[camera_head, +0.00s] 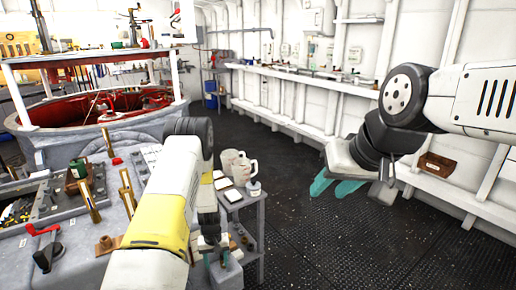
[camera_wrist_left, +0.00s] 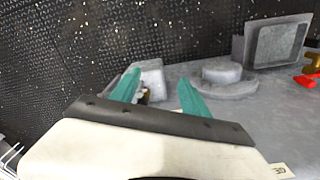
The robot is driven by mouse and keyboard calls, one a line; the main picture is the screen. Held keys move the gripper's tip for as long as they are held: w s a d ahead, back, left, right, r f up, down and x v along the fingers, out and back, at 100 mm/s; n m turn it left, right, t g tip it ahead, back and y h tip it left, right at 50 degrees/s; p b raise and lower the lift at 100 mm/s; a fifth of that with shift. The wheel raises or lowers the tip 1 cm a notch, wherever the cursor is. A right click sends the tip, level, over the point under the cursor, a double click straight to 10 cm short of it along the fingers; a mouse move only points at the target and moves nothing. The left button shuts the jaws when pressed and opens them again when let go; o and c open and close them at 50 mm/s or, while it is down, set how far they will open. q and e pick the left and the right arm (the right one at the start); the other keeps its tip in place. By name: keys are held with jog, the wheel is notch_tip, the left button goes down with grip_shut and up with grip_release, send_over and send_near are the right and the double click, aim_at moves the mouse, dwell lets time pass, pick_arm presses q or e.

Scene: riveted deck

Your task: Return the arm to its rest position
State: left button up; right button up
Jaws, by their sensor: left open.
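My left arm reaches down in the head view, with its gripper (camera_head: 216,257) low beside the grey machine and the small side table, partly hidden by the arm. In the left wrist view the gripper (camera_wrist_left: 157,88) shows two teal fingers spread apart with nothing held between them. A grey block and a round grey fitting (camera_wrist_left: 222,75) lie beyond the fingers. My right arm comes in from the right in the head view, raised over the dark floor. Its gripper (camera_head: 332,188) shows two teal fingers apart, with nothing seen between them.
A small grey side table (camera_head: 246,198) with pale jugs (camera_head: 243,168) stands close to my left arm. The grey machine top (camera_head: 75,245) at left carries brass handles and a red-handled crank (camera_head: 46,249). The dark deck floor (camera_head: 310,225) is clear.

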pick_arm(q)
notch_tip(320, 180, up, 34)
jog(key=s+d+t+h, duration=0.1)
jog(key=s+d+t, duration=0.1)
jog(key=t, duration=0.1)
jog(key=s+r+m+t, duration=0.1)
jog(key=s+r, duration=0.8)
jog(key=s, duration=0.2)
jog(key=s+r+m+t+h, duration=0.1)
jog(key=s+r+t, duration=0.1)
jog(key=s+r, duration=0.7)
jog(key=s, duration=0.3)
jog(key=shift+r+m, duration=0.2)
jog(key=shift+m, duration=0.1)
